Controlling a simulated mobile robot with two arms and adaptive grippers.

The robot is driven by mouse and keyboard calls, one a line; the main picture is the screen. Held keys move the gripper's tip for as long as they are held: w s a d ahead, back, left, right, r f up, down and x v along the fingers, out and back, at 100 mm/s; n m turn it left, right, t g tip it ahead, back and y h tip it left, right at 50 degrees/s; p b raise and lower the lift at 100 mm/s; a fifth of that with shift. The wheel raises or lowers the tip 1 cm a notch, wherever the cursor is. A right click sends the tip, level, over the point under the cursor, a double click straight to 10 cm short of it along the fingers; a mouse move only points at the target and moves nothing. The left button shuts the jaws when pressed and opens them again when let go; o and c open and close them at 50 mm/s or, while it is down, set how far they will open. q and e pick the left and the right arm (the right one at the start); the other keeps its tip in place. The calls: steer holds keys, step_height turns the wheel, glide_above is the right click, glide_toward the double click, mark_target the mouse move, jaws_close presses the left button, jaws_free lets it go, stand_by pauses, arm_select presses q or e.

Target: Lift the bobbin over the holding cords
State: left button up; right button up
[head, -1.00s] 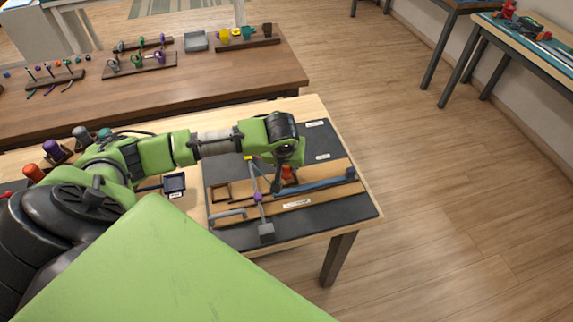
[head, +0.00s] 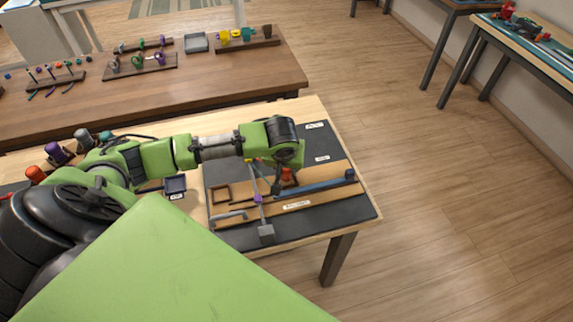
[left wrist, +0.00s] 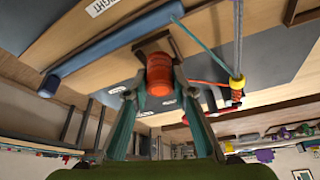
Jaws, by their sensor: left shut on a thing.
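My left gripper (head: 277,184) is over the braiding board, its fingers shut on the orange-red bobbin (head: 287,174). In the left wrist view the bobbin (left wrist: 160,75) sits between the two fingertips of the gripper (left wrist: 162,92). A teal cord (left wrist: 204,46) runs from the blue bar to a yellow ring (left wrist: 237,82) on a thin post. A red cord (left wrist: 208,83) runs from beside the bobbin toward that ring. Whether the bobbin touches any cord is unclear. My right gripper is not in view.
A blue padded bar (head: 322,184) lies along the wooden strip on the dark mat (head: 338,218). A thin grey post with a purple piece (head: 258,197) stands left of the gripper. A small dark tray (head: 175,184) lies left of the mat. The mat's right front is clear.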

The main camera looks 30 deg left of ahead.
arm_select(q)
steer(key=shift+f, duration=0.75)
steer(key=o, duration=1.2)
steer(key=shift+r, duration=0.1)
